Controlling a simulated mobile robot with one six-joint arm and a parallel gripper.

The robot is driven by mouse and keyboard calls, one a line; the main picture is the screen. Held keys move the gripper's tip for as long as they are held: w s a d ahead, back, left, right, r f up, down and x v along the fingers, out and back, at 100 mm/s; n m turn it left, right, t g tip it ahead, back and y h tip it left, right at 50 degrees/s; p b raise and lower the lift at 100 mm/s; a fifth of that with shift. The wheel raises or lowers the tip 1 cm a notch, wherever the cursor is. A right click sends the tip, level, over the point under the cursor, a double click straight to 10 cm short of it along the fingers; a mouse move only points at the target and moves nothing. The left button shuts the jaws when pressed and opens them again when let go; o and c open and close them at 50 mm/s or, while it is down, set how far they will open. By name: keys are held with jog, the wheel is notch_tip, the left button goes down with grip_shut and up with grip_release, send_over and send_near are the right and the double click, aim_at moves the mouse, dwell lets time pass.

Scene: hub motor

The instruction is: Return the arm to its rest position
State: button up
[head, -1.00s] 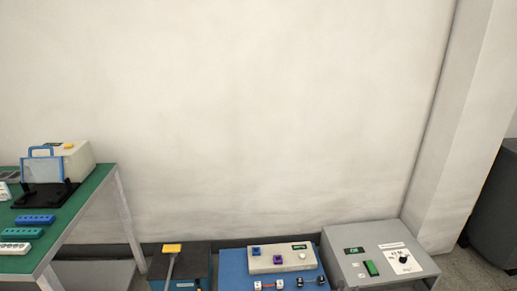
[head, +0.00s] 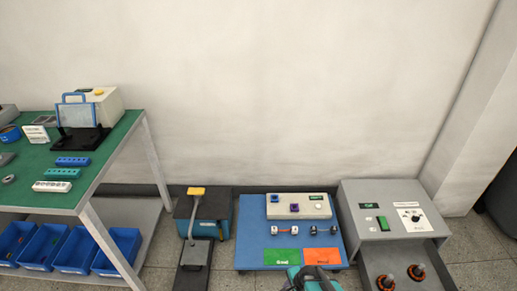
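The fingers of my gripper do not show in the head view. A teal and dark part with a curved black piece is cut off by the bottom edge, in front of the blue board (head: 249,235). It looks like part of my arm, but I cannot tell its pose from this. Whether the gripper is open or shut, and whether it holds anything, is out of sight.
A green-topped bench (head: 38,157) stands at left, with blue bins (head: 76,250) below. A teal and black device with a yellow-topped lever (head: 196,191), the board with green (head: 281,256) and orange (head: 322,256) cards, and a grey machine (head: 362,195) line the wall.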

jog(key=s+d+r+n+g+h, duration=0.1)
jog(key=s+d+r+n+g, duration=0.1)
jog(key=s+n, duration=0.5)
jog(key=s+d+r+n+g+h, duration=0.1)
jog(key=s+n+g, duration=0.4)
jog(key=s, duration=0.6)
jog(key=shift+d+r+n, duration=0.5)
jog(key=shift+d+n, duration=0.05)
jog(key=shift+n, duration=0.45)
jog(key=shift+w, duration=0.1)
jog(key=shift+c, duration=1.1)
